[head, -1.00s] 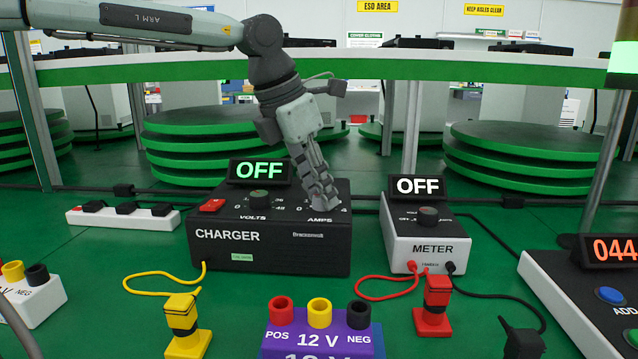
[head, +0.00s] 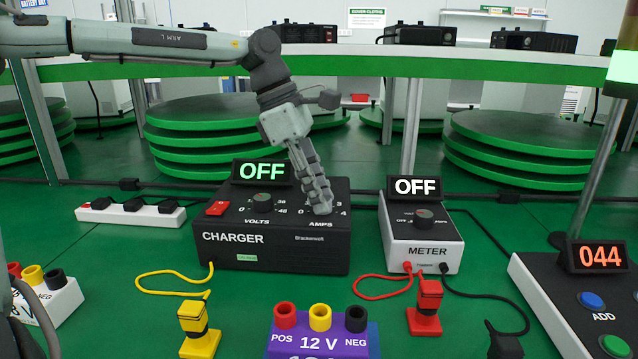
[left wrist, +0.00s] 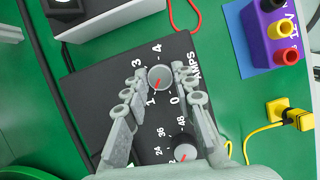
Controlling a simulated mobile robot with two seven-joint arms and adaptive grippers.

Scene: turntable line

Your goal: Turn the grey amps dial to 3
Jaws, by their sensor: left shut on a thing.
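The grey amps dial (left wrist: 162,74) is on the black charger (head: 273,250), at the right of its top face. In the left wrist view its red mark points towards the 1. The numbers 0, 1, 3 and 4 show around it. My left gripper (head: 322,207) comes down on the dial from above, tilted. Its fingertips are on opposite sides of the dial, shut on it, and they hide most of it in the head view. The charger's display (head: 262,172) reads OFF. My right gripper is not in view.
The volts dial (head: 262,199) and a red switch (head: 216,208) are left on the charger. A meter (head: 425,250) stands close on its right, with red and black leads. A purple 12 V block (head: 318,345), yellow plug (head: 198,328) and red plug (head: 426,308) are in front.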

